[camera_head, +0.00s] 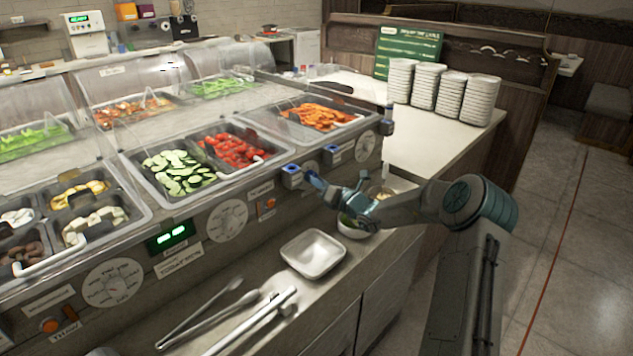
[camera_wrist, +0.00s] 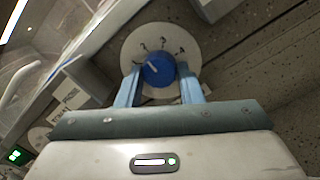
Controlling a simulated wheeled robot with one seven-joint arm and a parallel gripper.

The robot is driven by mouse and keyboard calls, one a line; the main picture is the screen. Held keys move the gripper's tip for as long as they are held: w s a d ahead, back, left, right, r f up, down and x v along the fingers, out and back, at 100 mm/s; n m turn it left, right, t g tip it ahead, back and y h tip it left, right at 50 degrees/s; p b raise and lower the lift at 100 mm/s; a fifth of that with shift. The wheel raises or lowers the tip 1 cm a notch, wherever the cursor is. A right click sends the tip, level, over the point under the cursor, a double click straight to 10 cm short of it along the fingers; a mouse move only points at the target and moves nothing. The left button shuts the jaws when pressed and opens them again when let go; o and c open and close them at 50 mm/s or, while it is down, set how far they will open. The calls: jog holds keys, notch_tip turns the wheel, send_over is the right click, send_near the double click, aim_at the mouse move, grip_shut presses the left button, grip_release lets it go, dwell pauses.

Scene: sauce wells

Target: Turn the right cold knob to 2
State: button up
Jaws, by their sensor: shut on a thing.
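A round blue knob (camera_wrist: 158,70) sits on a pale dial plate (camera_wrist: 128,47) in the wrist view. A white pointer line on the knob points to the upper left in that view. Small marks curve around the knob, too small to read surely. My gripper (camera_wrist: 159,80) has one blue finger on each side of the knob and is shut on it. In the head view my gripper (camera_head: 316,182) is at the counter's front panel, below the carrot well; the fingers and arm hide the held knob there.
Other dials, one (camera_head: 227,220) left of my gripper and one (camera_head: 366,146) to its right, share the panel. A white square dish (camera_head: 313,254), tongs (camera_head: 210,312) and a bowl (camera_head: 352,229) lie on the ledge below. Plate stacks (camera_head: 428,86) stand on the counter behind.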

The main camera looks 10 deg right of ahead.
jog(key=shift+f, duration=0.1)
jog(key=o, duration=1)
jog(key=shift+s, duration=0.1)
jog(key=shift+c, duration=0.2)
jog(key=b+v, duration=0.1)
jog(key=v, duration=1.2)
jog(key=shift+s+d, duration=0.25)
jog(key=shift+s, duration=0.1)
